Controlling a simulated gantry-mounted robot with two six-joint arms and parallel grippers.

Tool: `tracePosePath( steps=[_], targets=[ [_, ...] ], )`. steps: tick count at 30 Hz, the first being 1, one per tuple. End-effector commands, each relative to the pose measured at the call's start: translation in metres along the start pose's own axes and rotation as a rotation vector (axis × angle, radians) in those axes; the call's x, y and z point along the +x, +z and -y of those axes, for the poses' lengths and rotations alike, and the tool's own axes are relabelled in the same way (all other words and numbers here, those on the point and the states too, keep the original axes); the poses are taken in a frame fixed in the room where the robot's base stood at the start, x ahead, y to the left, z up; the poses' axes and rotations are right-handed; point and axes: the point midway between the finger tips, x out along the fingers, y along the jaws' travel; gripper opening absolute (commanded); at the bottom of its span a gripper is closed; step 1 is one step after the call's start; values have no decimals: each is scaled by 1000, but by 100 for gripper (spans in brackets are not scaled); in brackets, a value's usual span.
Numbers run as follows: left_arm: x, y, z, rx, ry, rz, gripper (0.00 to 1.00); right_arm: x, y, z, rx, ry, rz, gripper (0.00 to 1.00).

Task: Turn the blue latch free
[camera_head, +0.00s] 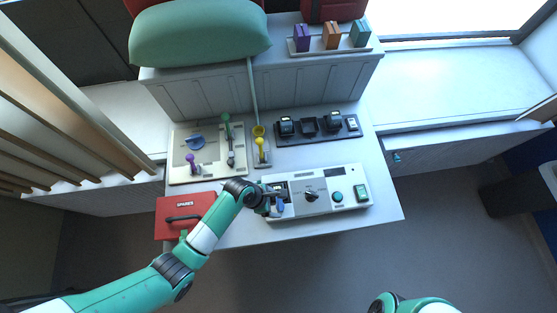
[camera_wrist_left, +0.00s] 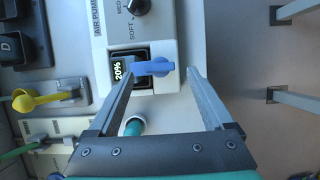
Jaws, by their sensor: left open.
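A blue latch (camera_wrist_left: 152,68) sits on the front of the white air pump panel (camera_wrist_left: 168,20), beside a small display reading 20%. It also shows in the head view (camera_head: 280,208), partly covered by my gripper. My left gripper (camera_wrist_left: 162,72) is open, with one finger on each side of the latch. I see a gap on the right finger's side; contact on the left side is hard to tell. In the head view my left gripper (camera_head: 273,200) is over the left end of the panel. My right gripper is out of view.
A red case (camera_head: 184,214) lies left of the panel. Behind are a board with coloured handles (camera_head: 180,165), a yellow lever (camera_head: 260,143) and a dark rack (camera_head: 318,128). The panel's right end has a knob, a teal button and a green switch.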

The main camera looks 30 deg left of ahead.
Motion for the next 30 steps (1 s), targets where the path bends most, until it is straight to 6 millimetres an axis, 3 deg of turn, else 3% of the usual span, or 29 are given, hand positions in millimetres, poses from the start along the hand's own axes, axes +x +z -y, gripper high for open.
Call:
tracePosePath(
  steps=[1,6,15,27,30],
  targets=[
    [12,-1,0,1,-2,-2,85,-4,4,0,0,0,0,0],
    [31,0,0,1,-1,0,85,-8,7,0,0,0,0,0],
    [33,1,0,0,1,1,85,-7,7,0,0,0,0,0],
    [33,0,0,0,1,1,13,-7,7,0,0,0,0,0],
    [33,0,0,0,1,1,0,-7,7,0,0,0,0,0]
  ],
)
